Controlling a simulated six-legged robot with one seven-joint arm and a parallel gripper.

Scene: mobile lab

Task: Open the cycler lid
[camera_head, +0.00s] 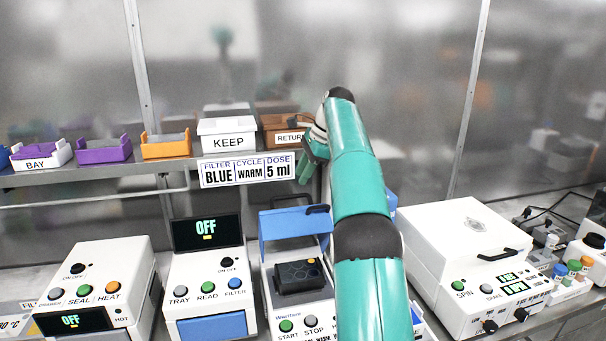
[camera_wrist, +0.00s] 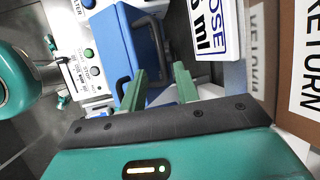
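The cycler (camera_head: 310,302) is a white machine with START and STOP buttons, left of my arm in the head view. Its blue lid (camera_head: 288,224) stands raised at the back, and the dark block (camera_head: 299,275) beneath is uncovered. In the head view my gripper (camera_head: 309,165) is above the lid, partly hidden by my arm.
A shelf above holds a KEEP box (camera_head: 228,134), a brown RETURN box (camera_head: 282,130) and coloured trays. A sign (camera_head: 247,170) hangs on its edge, close to my gripper. A reader (camera_head: 207,290) stands left of the cycler, and a white spin machine (camera_head: 457,262) stands right.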

